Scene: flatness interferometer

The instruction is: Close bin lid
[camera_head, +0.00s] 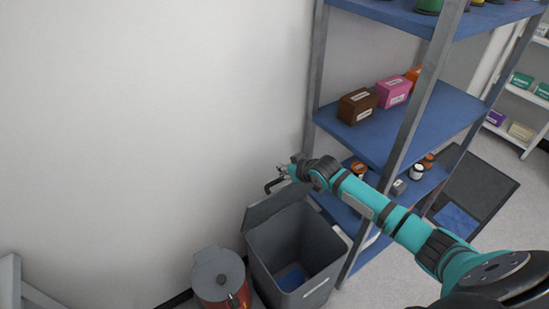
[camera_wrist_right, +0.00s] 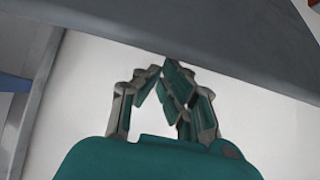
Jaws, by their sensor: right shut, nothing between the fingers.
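The grey bin (camera_head: 297,245) stands on the floor between the wall and the shelf rack, its top open. Its grey lid (camera_head: 277,203) is raised at the back, tilted up toward the wall. My right gripper (camera_head: 281,172) is above the lid's upper edge, near the wall; I cannot tell whether it touches the lid. In the right wrist view the gripper (camera_wrist_right: 170,82) has its fingers together with nothing between them. A dark grey slab that looks like the lid (camera_wrist_right: 200,28) crosses the top of that view, close to the fingertips. My left gripper is not in view.
A smaller grey-lidded red bin (camera_head: 219,277) stands left of the open bin. The rack with blue shelves (camera_head: 440,120) and grey posts is close on the right, holding boxes and jars. My right arm reaches across the rack's front. The wall (camera_head: 150,130) is bare.

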